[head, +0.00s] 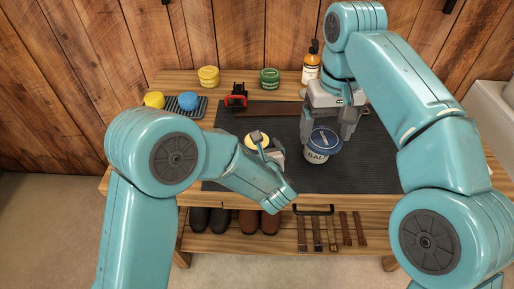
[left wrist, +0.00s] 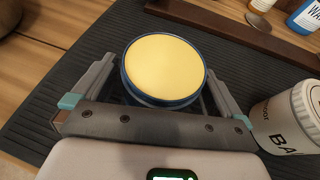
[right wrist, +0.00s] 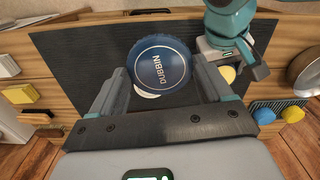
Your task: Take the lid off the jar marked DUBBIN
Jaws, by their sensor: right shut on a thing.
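The jar marked BAL (head: 316,157), white with dark letters, stands on the dark mat; it also shows in the left wrist view (left wrist: 285,122). My right gripper (head: 331,133) is shut on a blue lid (head: 324,140) over that jar. In the right wrist view this lid (right wrist: 158,68) reads DUBBIN; whether it touches the jar below I cannot tell. A lidless jar with yellow contents and a blue rim (left wrist: 165,66) stands left of it, its label hidden. My left gripper (left wrist: 160,80) has its fingers against both sides of this jar.
A yellow tin (head: 209,77), a green tin (head: 270,79) and an amber bottle (head: 311,68) line the bench's back. A red and black tool (head: 236,97) stands behind the mat. Yellow and blue sponges (head: 189,101) sit at left. The mat's right side (head: 375,155) is clear.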

